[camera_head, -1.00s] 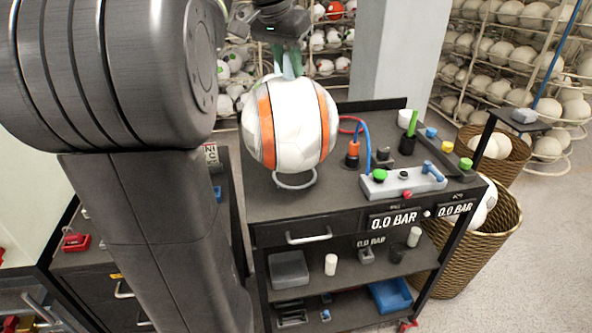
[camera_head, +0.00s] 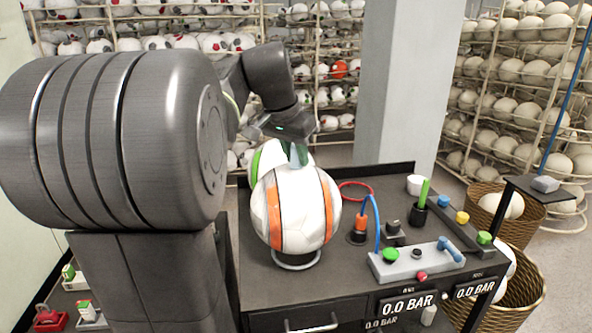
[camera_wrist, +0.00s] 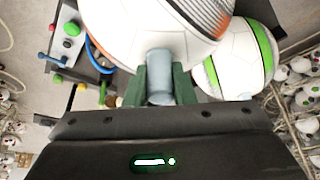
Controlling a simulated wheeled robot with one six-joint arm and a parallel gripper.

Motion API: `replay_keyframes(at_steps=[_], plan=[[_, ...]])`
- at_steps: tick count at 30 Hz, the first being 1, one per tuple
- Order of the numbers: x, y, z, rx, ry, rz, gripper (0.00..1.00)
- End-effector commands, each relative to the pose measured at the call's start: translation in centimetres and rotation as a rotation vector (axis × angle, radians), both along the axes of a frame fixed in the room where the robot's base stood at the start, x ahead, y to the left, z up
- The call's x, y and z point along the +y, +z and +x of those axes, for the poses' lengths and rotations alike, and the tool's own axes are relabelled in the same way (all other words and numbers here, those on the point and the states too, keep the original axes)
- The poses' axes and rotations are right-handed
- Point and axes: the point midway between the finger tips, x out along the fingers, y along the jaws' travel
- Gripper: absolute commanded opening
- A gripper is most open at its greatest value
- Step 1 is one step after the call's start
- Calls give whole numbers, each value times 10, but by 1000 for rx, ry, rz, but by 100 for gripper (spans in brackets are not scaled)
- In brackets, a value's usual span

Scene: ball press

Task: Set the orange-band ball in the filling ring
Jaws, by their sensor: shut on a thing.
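The white orange-band ball (camera_head: 290,212) sits at the filling ring (camera_head: 297,262) on the black cart's top in the head view. The ring's front rim shows below the ball; whether the ball bears fully on it I cannot tell. My gripper (camera_head: 298,155) is above the ball, shut on a pale stem at its top. In the wrist view the green fingers (camera_wrist: 162,88) close on this stem (camera_wrist: 160,78), with the orange-band ball (camera_wrist: 150,30) beyond it. A green-band ball (camera_head: 262,160) stands just behind, partly hidden; it also shows in the wrist view (camera_wrist: 238,60).
A control box (camera_head: 415,260) with a green button and blue lever lies to the right. An orange-capped fitting (camera_head: 359,228) with a blue hose and a red hoop (camera_head: 356,191) are nearby. Wicker baskets (camera_head: 515,290) stand at the right, and ball racks fill the back.

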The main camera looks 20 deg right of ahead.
Motion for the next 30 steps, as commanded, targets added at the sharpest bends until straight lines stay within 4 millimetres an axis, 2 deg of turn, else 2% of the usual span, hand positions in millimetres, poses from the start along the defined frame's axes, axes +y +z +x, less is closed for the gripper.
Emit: replay_keyframes(at_steps=[3,6,21,22,24,30], plan=[[0,-18,-1,2,0,0,0],[0,-28,0,1,1,-1,0],[0,-38,0,0,1,-1,0],[0,-38,0,2,1,0,28],[0,-37,0,2,1,0,42],[0,-37,0,1,1,1,44]])
